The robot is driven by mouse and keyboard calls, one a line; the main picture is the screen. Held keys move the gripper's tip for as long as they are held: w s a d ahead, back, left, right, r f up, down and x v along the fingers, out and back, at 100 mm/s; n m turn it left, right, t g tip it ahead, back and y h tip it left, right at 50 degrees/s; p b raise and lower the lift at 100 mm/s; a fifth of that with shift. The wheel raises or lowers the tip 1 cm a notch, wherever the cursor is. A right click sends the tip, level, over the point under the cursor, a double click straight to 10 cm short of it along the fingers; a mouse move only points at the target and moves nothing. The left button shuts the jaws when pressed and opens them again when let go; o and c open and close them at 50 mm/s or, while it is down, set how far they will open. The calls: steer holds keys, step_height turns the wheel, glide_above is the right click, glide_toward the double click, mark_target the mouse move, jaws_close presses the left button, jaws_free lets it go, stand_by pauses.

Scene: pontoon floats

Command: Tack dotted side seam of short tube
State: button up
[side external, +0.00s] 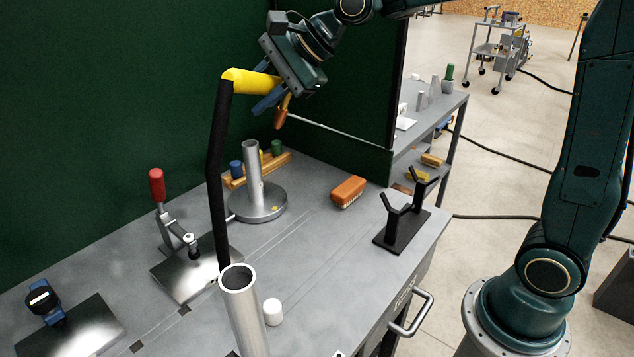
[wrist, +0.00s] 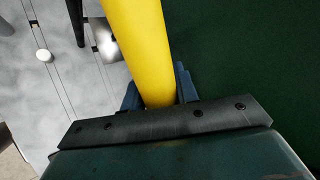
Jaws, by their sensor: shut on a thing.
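My gripper (side external: 268,103) is shut on the yellow handle of a welding torch (side external: 250,82), high above the bench. A copper-coloured nozzle (side external: 282,112) points down beside the jaws, and a black hose (side external: 214,180) hangs from the other end. In the wrist view the yellow handle (wrist: 140,45) lies between the blue jaws (wrist: 157,92). One grey tube (side external: 253,165) stands upright on a round base (side external: 258,208), below the torch. Another open grey tube (side external: 243,310) stands at the front, cut off by the frame. I cannot make out a dotted seam on either, nor which is the short tube.
A red-handled clamp (side external: 160,195) stands over a plate at left. A brush (side external: 348,191), black V-rest (side external: 402,225) and white cylinder (side external: 272,311) are on the bench (side external: 310,260). A wooden rack (side external: 275,165) is behind the round base. A green curtain (side external: 100,110) closes the back.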

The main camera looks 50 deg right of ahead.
step_height(320, 180, down, 16)
steer(key=t+y, duration=0.1)
steer(key=shift+f, duration=0.25)
stand_by(0.4)
steer(key=shift+w, duration=0.1)
steer(key=shift+w+f, duration=1.95)
steer(key=shift+f, duration=0.05)
steer(key=shift+w+f, duration=0.3)
stand_by(1.2)
steer(key=shift+s+r, duration=0.2)
stand_by(2.0)
steer(key=shift+s+r, duration=1.9)
steer(key=shift+s, duration=0.05)
